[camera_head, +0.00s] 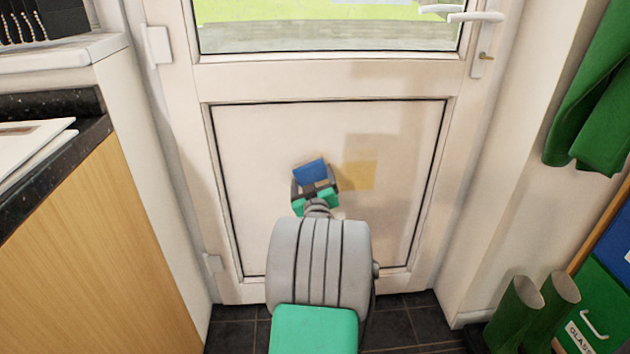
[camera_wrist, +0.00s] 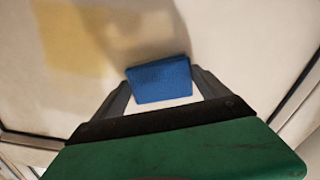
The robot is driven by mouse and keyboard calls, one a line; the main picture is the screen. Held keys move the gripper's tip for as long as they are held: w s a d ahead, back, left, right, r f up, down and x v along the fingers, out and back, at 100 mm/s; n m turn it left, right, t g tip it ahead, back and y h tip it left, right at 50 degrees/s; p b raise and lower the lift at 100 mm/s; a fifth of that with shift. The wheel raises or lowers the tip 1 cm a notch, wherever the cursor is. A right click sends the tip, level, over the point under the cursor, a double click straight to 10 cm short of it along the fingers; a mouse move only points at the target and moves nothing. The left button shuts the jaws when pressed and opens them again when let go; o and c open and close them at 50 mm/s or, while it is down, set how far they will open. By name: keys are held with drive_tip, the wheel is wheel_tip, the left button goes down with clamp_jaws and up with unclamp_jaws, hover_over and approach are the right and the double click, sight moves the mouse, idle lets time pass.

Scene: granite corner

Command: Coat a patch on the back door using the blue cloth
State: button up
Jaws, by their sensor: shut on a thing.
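The back door (camera_head: 270,240) is white, with a glass pane above and a framed lower panel. A pale yellow patch (camera_head: 357,176) shows on the lower panel, right of my gripper; in the wrist view the yellow patch (camera_wrist: 85,45) is at upper left. My gripper (camera_head: 313,182) is shut on the blue cloth (camera_head: 310,172), which looks like a small folded pad. In the wrist view the blue cloth (camera_wrist: 160,80) sits between the fingertips, in front of the panel. I cannot tell whether the cloth touches the door.
A wooden cabinet (camera_head: 95,250) with a dark granite top stands at left. The door handle (camera_head: 475,17) is at upper right. A green garment (camera_head: 595,100) hangs at right, above green boots (camera_head: 535,310) and a green bin (camera_head: 605,290). Dark floor tiles (camera_head: 400,325) lie below the door.

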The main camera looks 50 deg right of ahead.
wheel_tip(320, 180, up, 2)
drive_tip(key=shift+r, duration=0.1)
drive_tip(key=shift+s+d+f, duration=0.2)
drive_tip(key=shift+s, duration=0.05)
drive_tip(key=shift+s+d+f+b, duration=0.1)
drive_tip(key=shift+s+d+b, duration=0.55)
drive_tip(key=shift+b, duration=0.35)
drive_tip(key=shift+s+d+r+b, duration=0.15)
drive_tip(key=shift+s+d+b, duration=0.6)
drive_tip(key=shift+s, duration=0.15)
drive_tip(key=shift+s+d+r+b, duration=0.1)
drive_tip(key=shift+s+d+b, duration=0.6)
drive_tip(key=shift+s, duration=0.15)
drive_tip(key=shift+s+d, duration=2.05)
drive_tip(key=shift+s, duration=0.25)
drive_tip(key=shift+s+d, duration=2)
drive_tip(key=shift+s, duration=0.25)
drive_tip(key=v, duration=0.6)
